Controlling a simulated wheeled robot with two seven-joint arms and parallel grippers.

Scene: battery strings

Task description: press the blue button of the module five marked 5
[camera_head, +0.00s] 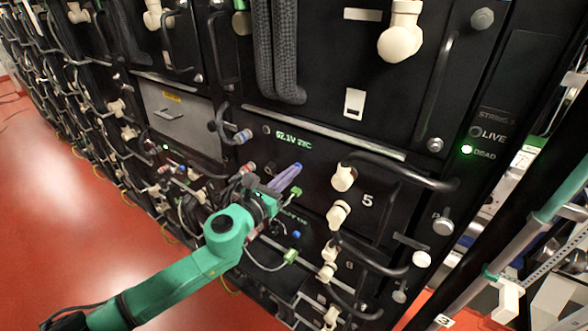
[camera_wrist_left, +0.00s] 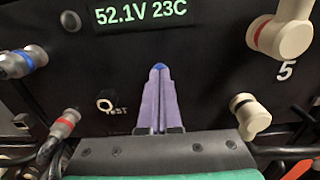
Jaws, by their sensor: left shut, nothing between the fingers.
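Module five is a black panel (camera_head: 320,165) with a white 5 (camera_head: 367,200) and a green display (camera_head: 293,140). In the left wrist view the display (camera_wrist_left: 141,13) reads 52.1V 23C, and the 5 (camera_wrist_left: 286,70) shows at the right. My left gripper (camera_head: 297,167) is shut and empty, its purple fingers pointing at the panel below the display. In the wrist view the blue button (camera_wrist_left: 159,66) peeks out just past the shut fingertips (camera_wrist_left: 159,75); I cannot tell whether they touch. My right gripper is not in view.
Cream connectors (camera_head: 343,178) and black handles (camera_head: 400,170) stick out right of the fingers. Another blue button (camera_head: 296,234) is on the module below. The red floor (camera_head: 60,220) is open at the left.

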